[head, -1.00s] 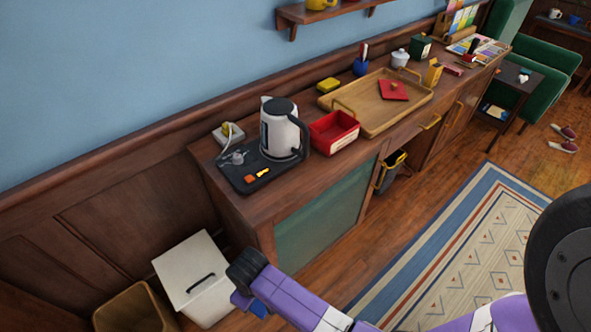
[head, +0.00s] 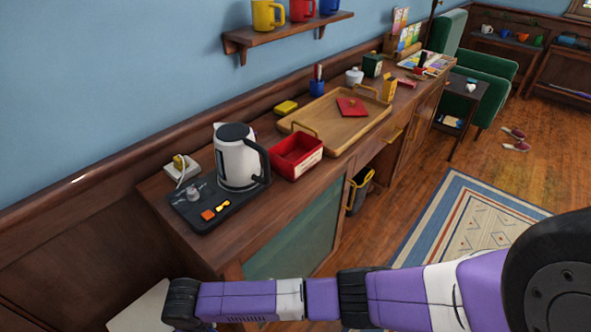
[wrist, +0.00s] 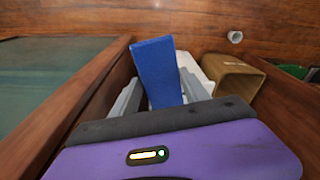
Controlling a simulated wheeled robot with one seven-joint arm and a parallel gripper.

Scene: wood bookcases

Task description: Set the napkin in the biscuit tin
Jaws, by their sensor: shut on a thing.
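A flat blue piece, which looks like the folded napkin (wrist: 158,62), is held in my gripper (wrist: 160,80) in the wrist view. The grey fingers are shut on it, one on each side, and it sticks out beyond them. In the head view my gripper and the napkin are out of sight; only my arm shows along the bottom. A red open-topped box with a pale label, which seems to be the biscuit tin (head: 298,166), stands on the cabinet top between the kettle and the wooden tray. My gripper is apart from it, down by the cabinet's left end.
A kettle (head: 238,160) stands on a dark mat (head: 190,220) left of the tin. A wooden tray (head: 335,135) bears a red flat item (head: 351,107). In the wrist view, the cabinet side (wrist: 75,95) is close at left; a tan bin (wrist: 232,75) stands beyond.

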